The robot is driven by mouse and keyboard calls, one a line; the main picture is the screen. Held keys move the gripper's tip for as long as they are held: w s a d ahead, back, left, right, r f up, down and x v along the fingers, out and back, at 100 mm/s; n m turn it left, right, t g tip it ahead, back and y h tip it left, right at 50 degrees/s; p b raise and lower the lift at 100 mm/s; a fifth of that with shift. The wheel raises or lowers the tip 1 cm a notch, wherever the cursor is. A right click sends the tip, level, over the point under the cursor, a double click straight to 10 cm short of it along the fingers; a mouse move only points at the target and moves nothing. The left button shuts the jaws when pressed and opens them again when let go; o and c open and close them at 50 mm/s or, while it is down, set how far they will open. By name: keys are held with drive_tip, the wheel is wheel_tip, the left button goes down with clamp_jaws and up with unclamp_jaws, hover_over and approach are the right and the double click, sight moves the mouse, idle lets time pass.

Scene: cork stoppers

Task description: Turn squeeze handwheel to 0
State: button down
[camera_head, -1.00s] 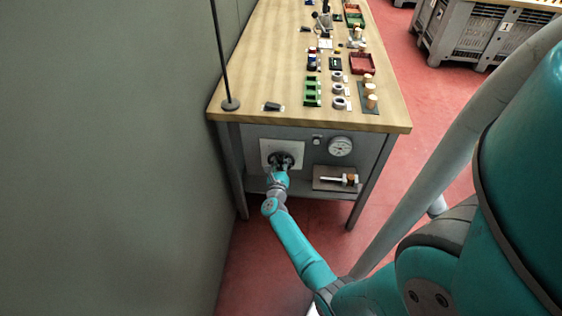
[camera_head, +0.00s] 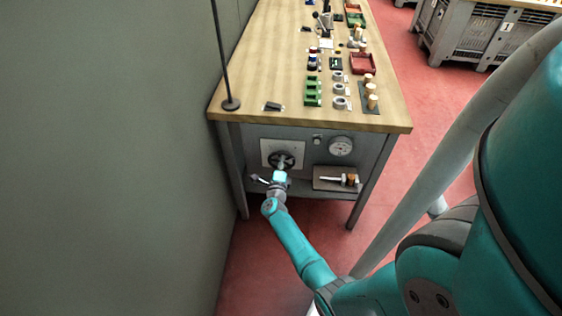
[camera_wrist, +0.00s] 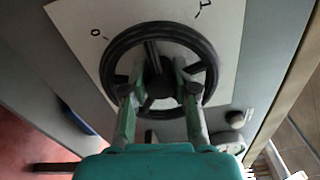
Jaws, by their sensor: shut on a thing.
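The black handwheel (camera_wrist: 112,52) has a round rim, spokes and a central hub, and is mounted on a white plate (camera_wrist: 72,22) marked 0 and 1. In the wrist view the 0 is at upper left and the 1 at upper right. In the head view the handwheel (camera_head: 272,159) is on the front panel below the bench top. My gripper (camera_wrist: 160,75) is at the wheel, its two green fingers on either side of the hub, shut on the wheel. It also shows in the head view (camera_head: 281,167). The exact finger contact is partly hidden.
A dial gauge (camera_head: 341,146) is on the panel right of the wheel. A shelf block with a cork and metal rod (camera_head: 340,179) sits below it. The wooden bench top (camera_head: 262,60) holds green trays, rings and corks. A grey wall (camera_head: 110,150) stands close on the left.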

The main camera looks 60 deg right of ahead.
drive_tip(key=n, duration=0.4)
drive_tip(key=shift+f+n, duration=0.1)
drive_tip(key=shift+n, duration=0.3)
drive_tip(key=n, duration=1)
drive_tip(key=shift+f, duration=0.1)
drive_tip(key=n, duration=0.4)
drive_tip(key=shift+s+n, duration=0.1)
drive_tip(key=shift+n, duration=0.2)
drive_tip(key=n, duration=0.9)
drive_tip(key=shift+s+n, duration=0.1)
drive_tip(key=shift+n, duration=0.3)
drive_tip(key=n, duration=0.4)
drive_tip(key=shift+n, duration=0.3)
drive_tip(key=n, duration=0.4)
drive_tip(key=shift+n, duration=0.4)
